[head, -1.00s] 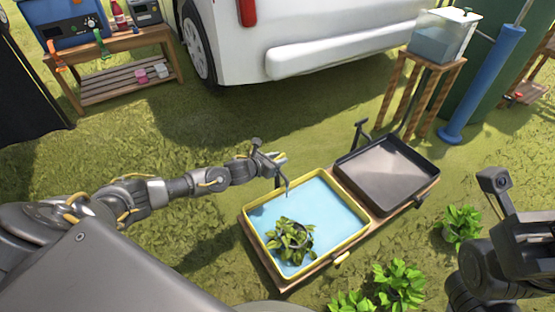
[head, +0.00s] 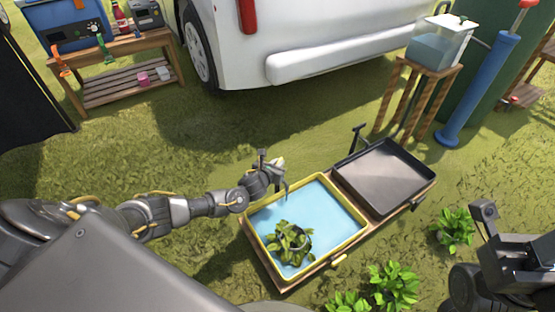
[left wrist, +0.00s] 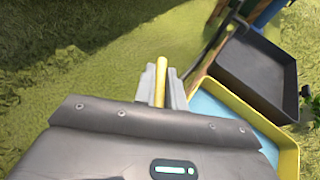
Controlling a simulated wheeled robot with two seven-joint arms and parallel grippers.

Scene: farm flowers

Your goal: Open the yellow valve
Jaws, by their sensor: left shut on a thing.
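The yellow valve shows in the left wrist view as a yellow bar (left wrist: 161,80) between the grey fingers of my left gripper (left wrist: 170,92), which is shut on it. In the head view, my left gripper (head: 275,176) is at the back left corner of the yellow-rimmed tray (head: 345,196); its fingers and wrist hide most of the valve there. The tray is light blue inside and holds a leafy plant (head: 287,245). My right gripper (head: 520,262) is at the right edge of the head view, away from the trays; its fingers cannot be made out.
A dark tray (head: 385,178) with a black tap (head: 357,140) stands right of the yellow one. A clear water tank (head: 440,45) on a wooden stand and a blue pump (head: 480,90) are behind. Green plants (head: 390,288) grow in front. Grass left of the trays is open.

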